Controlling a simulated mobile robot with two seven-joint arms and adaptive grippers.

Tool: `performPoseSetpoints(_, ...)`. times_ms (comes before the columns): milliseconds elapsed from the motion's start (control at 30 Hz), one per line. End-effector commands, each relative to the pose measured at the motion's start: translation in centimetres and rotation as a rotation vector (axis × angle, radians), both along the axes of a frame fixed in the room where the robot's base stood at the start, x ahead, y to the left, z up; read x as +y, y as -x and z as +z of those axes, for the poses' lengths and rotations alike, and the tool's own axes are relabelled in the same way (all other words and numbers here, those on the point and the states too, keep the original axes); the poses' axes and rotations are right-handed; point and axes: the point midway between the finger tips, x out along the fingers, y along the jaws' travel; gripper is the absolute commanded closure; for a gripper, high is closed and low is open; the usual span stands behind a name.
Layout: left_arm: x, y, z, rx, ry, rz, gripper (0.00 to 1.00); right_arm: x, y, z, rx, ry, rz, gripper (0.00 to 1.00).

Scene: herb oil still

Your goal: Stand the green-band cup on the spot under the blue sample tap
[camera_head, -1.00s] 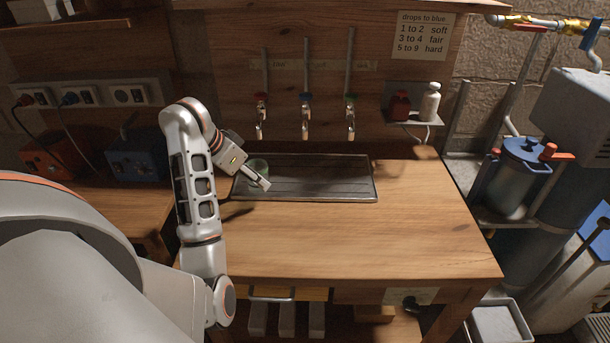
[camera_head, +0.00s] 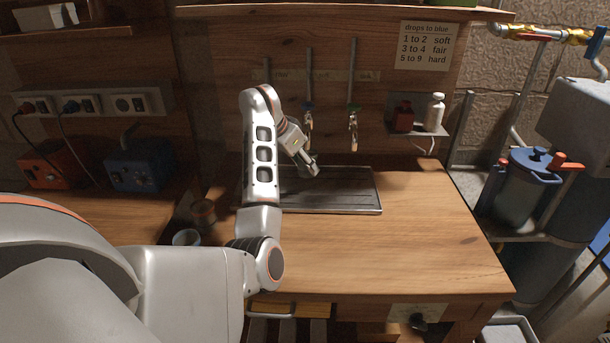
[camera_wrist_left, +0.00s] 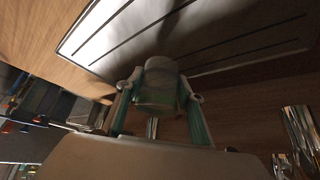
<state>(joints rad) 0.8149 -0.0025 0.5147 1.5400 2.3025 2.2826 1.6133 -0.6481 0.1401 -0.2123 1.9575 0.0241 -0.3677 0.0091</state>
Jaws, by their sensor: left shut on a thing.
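The green-band cup (camera_wrist_left: 160,86) is between the fingers of my left gripper (camera_wrist_left: 158,104) in the wrist view, pale and translucent with a greenish band. In the head view my left gripper (camera_head: 308,168) is over the back of the dark drip tray (camera_head: 345,211), just below the blue sample tap (camera_head: 308,117). The cup is mostly hidden behind the gripper there. I cannot tell whether its base touches the tray. The marked spot is hidden. My right gripper is not in view.
A green tap (camera_head: 353,128) hangs to the right of the blue one; my arm hides the red tap. A shelf with a red bottle (camera_head: 403,116) and a white bottle (camera_head: 433,112) is further right. The bench top (camera_head: 400,250) in front is clear.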

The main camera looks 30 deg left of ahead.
Motion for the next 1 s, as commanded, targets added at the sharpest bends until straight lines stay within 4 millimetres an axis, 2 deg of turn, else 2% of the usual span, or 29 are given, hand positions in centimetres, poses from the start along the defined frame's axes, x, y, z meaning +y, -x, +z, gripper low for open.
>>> performPoseSetpoints(300,0.0,-0.1,-3.3,0.001,0.0,-0.001,0.82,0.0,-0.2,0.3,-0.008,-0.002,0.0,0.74)
performPoseSetpoints(767,0.0,-0.1,-4.0,-0.001,0.001,-0.001,0.82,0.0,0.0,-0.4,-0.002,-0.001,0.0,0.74)
performPoseSetpoints(800,0.0,-0.1,-4.0,-0.001,0.0,-0.001,0.58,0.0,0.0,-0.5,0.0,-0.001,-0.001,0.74)
performPoseSetpoints(833,0.0,-0.1,-3.9,-0.001,0.0,-0.001,0.5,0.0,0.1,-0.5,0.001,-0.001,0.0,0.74)
performPoseSetpoints(867,0.0,-0.1,-3.9,-0.001,0.0,-0.001,0.46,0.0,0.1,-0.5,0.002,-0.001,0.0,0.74)
performPoseSetpoints(1000,0.0,-0.1,-3.9,-0.001,0.0,-0.001,0.46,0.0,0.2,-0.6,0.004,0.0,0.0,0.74)
